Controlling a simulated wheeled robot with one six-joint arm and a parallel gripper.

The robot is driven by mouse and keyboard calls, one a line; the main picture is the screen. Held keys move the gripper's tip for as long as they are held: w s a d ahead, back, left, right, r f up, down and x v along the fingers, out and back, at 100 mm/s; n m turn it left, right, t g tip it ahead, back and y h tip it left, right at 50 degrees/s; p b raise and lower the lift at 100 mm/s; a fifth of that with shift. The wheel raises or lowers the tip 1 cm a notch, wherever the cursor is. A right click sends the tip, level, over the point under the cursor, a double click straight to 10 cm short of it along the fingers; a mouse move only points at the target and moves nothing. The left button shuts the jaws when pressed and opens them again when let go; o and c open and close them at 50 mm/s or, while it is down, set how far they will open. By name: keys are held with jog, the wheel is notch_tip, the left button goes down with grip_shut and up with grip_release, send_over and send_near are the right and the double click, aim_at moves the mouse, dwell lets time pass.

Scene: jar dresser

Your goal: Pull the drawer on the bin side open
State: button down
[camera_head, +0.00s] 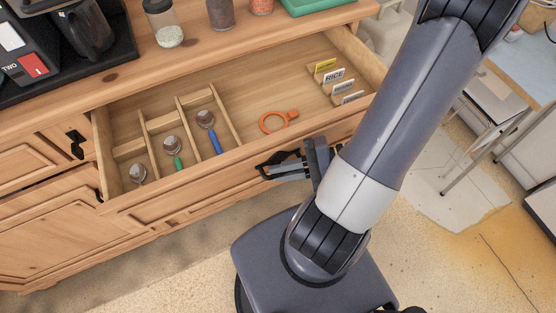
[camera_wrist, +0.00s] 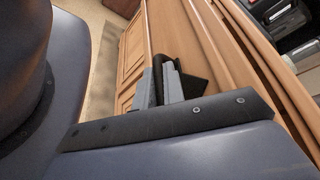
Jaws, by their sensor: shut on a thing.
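A wooden drawer (camera_head: 190,188) stands pulled out from the dresser in the head view, with its inside showing. It holds several scoops in narrow compartments on the left, an orange ring-shaped thing (camera_head: 278,121) and upright label cards (camera_head: 334,76) on the right. My gripper (camera_head: 290,168) is at the drawer front, shut on the dark drawer handle (camera_head: 268,164). In the wrist view the fingers (camera_wrist: 160,84) close around the dark handle (camera_wrist: 193,88) against the wooden front. Part of the handle is hidden by the fingers.
Jars (camera_head: 163,22) and a green tray (camera_head: 312,4) stand on the dresser top, with a black machine (camera_head: 28,45) at the left. Another drawer (camera_head: 50,142) with a dark handle is shut at the left. A table and metal-legged stool (camera_head: 488,105) stand at the right.

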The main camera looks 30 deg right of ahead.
jog(key=shift+s, duration=0.95)
jog(key=c, duration=1.5)
grip_release()
jog(key=v, duration=1.1)
jog(key=shift+a, duration=0.1)
